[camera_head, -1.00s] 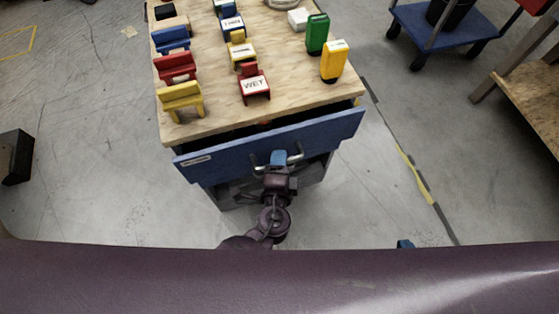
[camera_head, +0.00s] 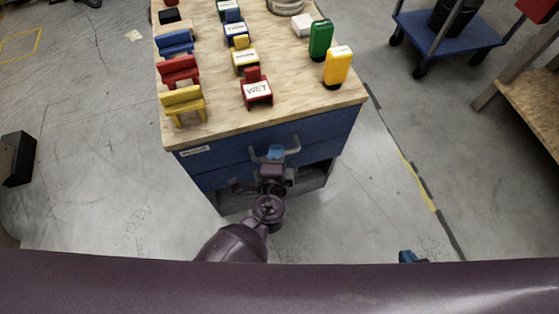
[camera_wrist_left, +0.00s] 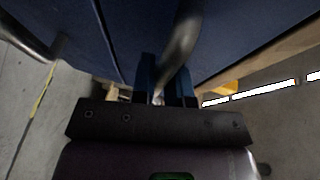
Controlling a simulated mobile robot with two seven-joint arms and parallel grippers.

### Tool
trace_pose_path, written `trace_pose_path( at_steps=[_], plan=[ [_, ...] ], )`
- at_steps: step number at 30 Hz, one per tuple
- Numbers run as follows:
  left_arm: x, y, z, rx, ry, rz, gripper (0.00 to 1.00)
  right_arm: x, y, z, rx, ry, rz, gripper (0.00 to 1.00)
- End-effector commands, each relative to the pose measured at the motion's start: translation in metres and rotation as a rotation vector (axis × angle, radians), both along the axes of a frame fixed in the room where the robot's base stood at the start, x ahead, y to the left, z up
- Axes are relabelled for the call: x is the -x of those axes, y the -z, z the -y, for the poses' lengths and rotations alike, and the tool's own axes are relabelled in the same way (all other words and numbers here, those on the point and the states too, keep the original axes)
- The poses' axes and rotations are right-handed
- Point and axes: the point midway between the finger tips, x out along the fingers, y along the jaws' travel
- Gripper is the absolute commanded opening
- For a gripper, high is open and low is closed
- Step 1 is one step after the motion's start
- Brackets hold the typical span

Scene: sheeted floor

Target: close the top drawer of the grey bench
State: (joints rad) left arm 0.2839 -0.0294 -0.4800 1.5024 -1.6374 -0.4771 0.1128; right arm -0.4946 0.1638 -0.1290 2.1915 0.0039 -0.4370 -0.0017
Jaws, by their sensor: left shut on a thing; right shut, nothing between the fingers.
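The grey bench has a light wooden top (camera_head: 225,118). Its blue top drawer (camera_head: 222,160) sits pushed in beneath the top, with no open gap visible from above. The drawer's metal bar handle (camera_head: 292,147) also shows in the left wrist view (camera_wrist_left: 185,30). My left gripper (camera_head: 275,153) is shut on this handle, its blue fingers (camera_wrist_left: 165,82) on either side of the bar. My right gripper (camera_head: 408,257) shows only as a small blue and dark tip at the lower right, shut and empty, away from the bench.
A blue trolley (camera_head: 440,36) is at the upper right, a wooden table (camera_head: 530,105) at the right edge. A black box (camera_head: 18,158) is at left. Floor beside the bench is clear.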

Motion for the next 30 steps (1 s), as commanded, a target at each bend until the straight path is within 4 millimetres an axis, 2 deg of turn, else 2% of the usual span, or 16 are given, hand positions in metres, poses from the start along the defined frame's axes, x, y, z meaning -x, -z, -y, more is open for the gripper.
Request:
trace_pose_path(
  at_steps=[6, 7, 11, 22, 26, 30],
  plan=[
    [-0.003, -0.002, -0.003, -0.003, -0.006, 0.005, 0.00, 0.000, -0.001, 0.000, 0.001, 0.000, 0.001, 0.00],
    [-0.004, -0.002, -0.003, -0.003, -0.007, 0.005, 0.18, 0.000, -0.001, 0.000, 0.001, 0.000, 0.001, 0.00],
    [-0.003, -0.002, -0.003, -0.002, -0.006, 0.005, 0.38, 0.000, -0.001, 0.000, 0.001, 0.000, 0.001, 0.00],
    [0.002, -0.002, -0.002, -0.002, -0.004, 0.003, 0.39, -0.001, -0.001, 0.001, 0.001, 0.000, 0.002, 0.00],
    [0.015, -0.005, -0.003, 0.000, -0.003, 0.003, 0.39, -0.002, -0.002, 0.001, 0.002, 0.000, 0.005, 0.00],
    [0.040, -0.009, -0.006, -0.002, -0.005, 0.003, 0.39, -0.003, -0.004, 0.001, 0.001, 0.000, 0.010, 0.00]
  ],
)
